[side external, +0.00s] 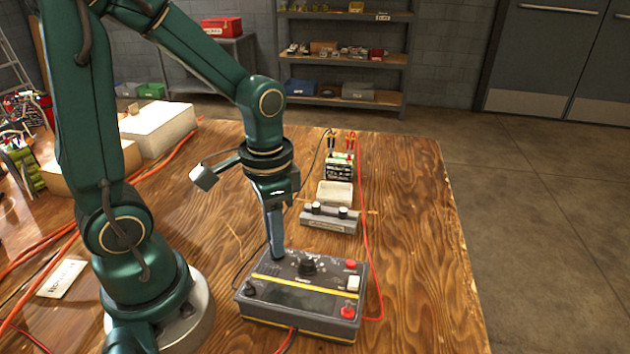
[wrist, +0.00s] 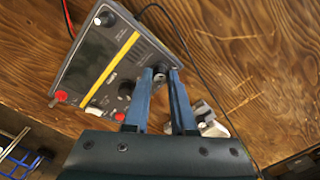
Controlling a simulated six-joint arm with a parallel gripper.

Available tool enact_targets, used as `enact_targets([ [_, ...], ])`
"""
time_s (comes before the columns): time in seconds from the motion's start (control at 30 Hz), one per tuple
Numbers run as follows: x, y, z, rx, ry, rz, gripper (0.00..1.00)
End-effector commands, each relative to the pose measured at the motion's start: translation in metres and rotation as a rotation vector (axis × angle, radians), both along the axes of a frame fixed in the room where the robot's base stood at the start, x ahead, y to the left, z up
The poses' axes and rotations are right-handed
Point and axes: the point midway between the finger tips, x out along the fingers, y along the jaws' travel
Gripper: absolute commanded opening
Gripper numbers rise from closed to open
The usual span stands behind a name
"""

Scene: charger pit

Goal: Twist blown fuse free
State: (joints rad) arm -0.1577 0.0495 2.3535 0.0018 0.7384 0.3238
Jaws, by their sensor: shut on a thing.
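The charger (side external: 300,296) is a grey box with a yellow stripe, a black knob (side external: 307,266), red buttons and a white switch (side external: 353,284). It lies flat on the wooden bench, and it also shows in the wrist view (wrist: 98,50). My gripper (side external: 278,257) points down at the charger's back left corner in the side view. In the wrist view its blue fingers (wrist: 160,74) are shut on a small dark round part, the fuse (wrist: 159,76), at the charger's edge. The fingers hide most of the fuse, so I cannot tell whether it is still seated.
Behind the charger stand a small unit with two knobs (side external: 329,218), a pale tray (side external: 335,193) and a battery with clamps (side external: 339,168). A red cable (side external: 366,240) runs along the right. Pale boxes (side external: 158,128) stand at left. The bench's right side is clear.

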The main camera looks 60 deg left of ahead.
Motion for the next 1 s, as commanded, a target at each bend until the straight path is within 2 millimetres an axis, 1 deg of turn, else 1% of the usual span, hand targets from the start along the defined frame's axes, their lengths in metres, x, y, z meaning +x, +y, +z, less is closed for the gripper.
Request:
enact_targets([
  [0.13,0.0003,0.0000,0.0001,0.000,-0.001,0.013,0.00],
  [0.37,0.0003,0.0001,0.0001,0.000,-0.001,0.187,0.00],
  [0.67,0.0003,0.0001,0.0001,0.000,-0.001,0.209,0.00],
  [0.9,0.0003,0.0001,0.0001,0.000,-0.001,0.386,0.00],
  [0.93,0.0003,0.0001,0.0001,0.000,-0.001,0.382,0.35],
  [1.0,0.0003,0.0001,0.0001,0.000,-0.001,0.380,0.59],
])
